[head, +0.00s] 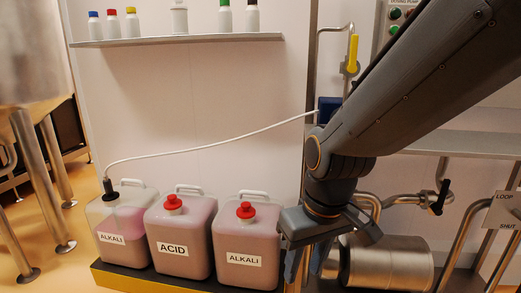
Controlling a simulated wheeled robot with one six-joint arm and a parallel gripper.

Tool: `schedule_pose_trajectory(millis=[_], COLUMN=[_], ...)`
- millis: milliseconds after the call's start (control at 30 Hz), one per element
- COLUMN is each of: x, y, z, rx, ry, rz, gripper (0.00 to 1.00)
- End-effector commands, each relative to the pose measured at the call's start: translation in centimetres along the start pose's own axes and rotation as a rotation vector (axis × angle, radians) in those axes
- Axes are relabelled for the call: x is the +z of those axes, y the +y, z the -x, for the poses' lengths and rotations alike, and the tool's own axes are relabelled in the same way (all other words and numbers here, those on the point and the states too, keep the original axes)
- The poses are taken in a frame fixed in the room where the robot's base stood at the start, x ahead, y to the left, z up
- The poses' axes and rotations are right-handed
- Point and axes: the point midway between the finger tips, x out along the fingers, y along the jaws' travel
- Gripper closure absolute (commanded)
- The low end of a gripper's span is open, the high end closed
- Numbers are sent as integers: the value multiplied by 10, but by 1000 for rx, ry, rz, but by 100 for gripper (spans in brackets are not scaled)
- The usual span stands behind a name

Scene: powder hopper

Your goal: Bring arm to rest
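My arm (400,95) reaches in from the upper right and bends downward at mid-picture. My gripper (306,268) points down at the bottom of the head view, just right of the right-hand ALKALI canister (246,232). Its two blue-grey fingers stand apart, and I see nothing held between them. The lowest part of the fingertips is near the picture's bottom edge. I cannot tell whether a finger touches the canister.
An ACID canister (180,228) and a left ALKALI canister (123,232), with a white hose (220,142) in it, stand on a yellow-edged platform (125,280). A shelf (180,41) holds several bottles. A steel cylinder (385,262) and pipes lie right of my gripper.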

Motion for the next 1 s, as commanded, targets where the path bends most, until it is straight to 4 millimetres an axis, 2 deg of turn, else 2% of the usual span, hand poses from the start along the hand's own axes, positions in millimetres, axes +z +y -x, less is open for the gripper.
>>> schedule_pose_trajectory(millis=[100,300,667,1000], x=[26,66,62,65], y=[-7,-15,2,30], z=[13,31,58,98], rx=[-8,-9,9,33], ry=[-59,-153,-152,-155], rz=[-48,-123,-181,-271], gripper=[64,64,64,64])
